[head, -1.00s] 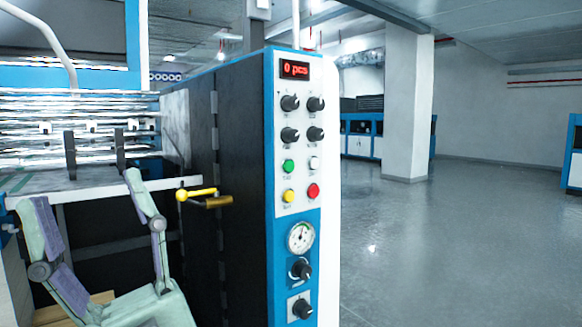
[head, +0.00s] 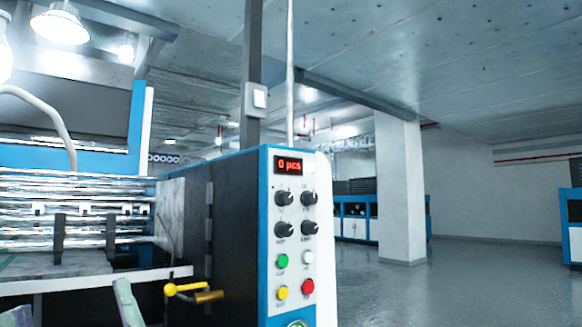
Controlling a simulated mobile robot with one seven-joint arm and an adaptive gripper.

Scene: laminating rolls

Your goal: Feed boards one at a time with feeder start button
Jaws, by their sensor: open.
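The control panel (head: 291,245) stands upright in the middle of the head view, on the front of a dark cabinet. Below the dark knobs are a green button (head: 282,261), a white button (head: 308,258), a yellow button (head: 282,293) and a red button (head: 307,286). Their labels are too small to read. My gripper (head: 70,302) is open at the bottom left, with only its finger ends in view, apart from the panel. No board can be made out clearly.
Shiny rollers (head: 75,205) and a feed table (head: 45,262) lie at left. A yellow-knobbed handle (head: 192,291) juts out between my gripper and the panel. A pale pillar (head: 400,190) and blue-white machines stand behind. The floor at right (head: 470,285) is clear.

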